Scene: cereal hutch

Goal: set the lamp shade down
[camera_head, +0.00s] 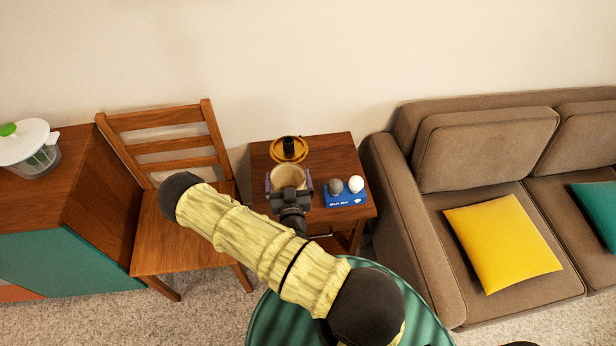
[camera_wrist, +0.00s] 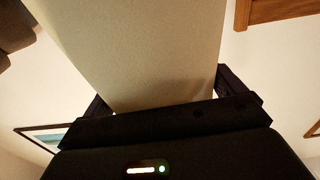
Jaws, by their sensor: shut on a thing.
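My gripper (camera_head: 289,186) is shut on the lamp shade (camera_head: 288,175), a cream, open-ended shade. I hold it over the small wooden side table (camera_head: 335,155); the gap beneath it cannot be judged. In the wrist view the shade (camera_wrist: 140,50) fills the middle, between the dark fingers. Just behind it in the head view, the lamp base (camera_head: 289,149), an amber disc with a black upright part, stands on the table. The shade is apart from that upright part, nearer to me.
A blue tray (camera_head: 345,199) with a grey and a white bulb-like object sits right of the shade. A wooden chair (camera_head: 165,240) stands left, a brown sofa (camera_head: 410,230) right. A green round surface (camera_head: 415,325) lies below my arm. The table's back right is clear.

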